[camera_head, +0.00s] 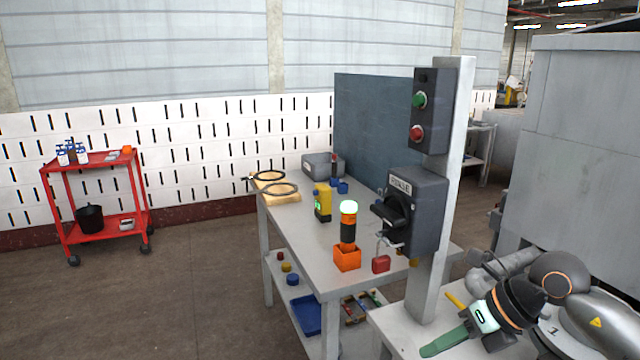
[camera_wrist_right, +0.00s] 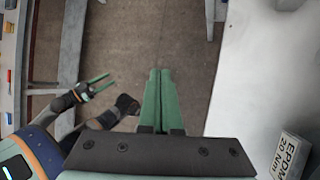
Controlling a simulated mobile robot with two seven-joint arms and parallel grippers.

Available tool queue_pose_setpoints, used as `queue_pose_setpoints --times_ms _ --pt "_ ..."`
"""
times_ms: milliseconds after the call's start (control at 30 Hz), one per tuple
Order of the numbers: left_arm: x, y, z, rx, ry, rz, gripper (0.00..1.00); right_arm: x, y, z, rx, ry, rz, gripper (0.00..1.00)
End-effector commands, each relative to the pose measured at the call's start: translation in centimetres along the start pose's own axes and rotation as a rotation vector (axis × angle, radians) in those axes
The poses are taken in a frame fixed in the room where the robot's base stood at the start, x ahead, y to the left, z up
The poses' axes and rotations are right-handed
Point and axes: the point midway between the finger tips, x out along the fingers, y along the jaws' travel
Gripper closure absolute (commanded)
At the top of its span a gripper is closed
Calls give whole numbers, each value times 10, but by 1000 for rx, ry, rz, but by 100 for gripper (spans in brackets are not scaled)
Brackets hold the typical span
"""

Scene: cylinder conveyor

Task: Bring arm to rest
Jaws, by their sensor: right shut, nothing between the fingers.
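My right arm comes in at the lower right of the head view. Its gripper (camera_head: 430,350) points left, low beside the grey post, with green fingers together. In the right wrist view the two green fingers (camera_wrist_right: 160,75) lie side by side, shut and empty, above the brown floor. My left gripper (camera_wrist_right: 98,86) shows at the left of the right wrist view. Its two thin green fingers are apart, with nothing seen between them. The left arm is not in the head view.
A grey workbench (camera_head: 300,218) holds an orange-based lamp (camera_head: 347,236), a yellow device (camera_head: 322,202) and a red padlock (camera_head: 381,264). A switch box (camera_head: 416,212) hangs on the post (camera_head: 448,180). A red cart (camera_head: 98,160) stands left. A labelled box (camera_wrist_right: 288,155) lies near my right wrist.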

Motion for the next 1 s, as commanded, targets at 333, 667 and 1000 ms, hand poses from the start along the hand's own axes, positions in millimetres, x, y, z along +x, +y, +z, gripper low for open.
queue_pose_setpoints --times_ms 333,667,1000 --pt "-14 -4 -20 1 12 -11 52 37 144 -1 460 -207 886 100" --pt "-30 -5 -17 -4 -18 -19 52 49 79 -5 1460 -548 1249 100" --pt "-42 -5 -34 -6 0 -22 52 139 -16 -187 2619 -734 884 100"
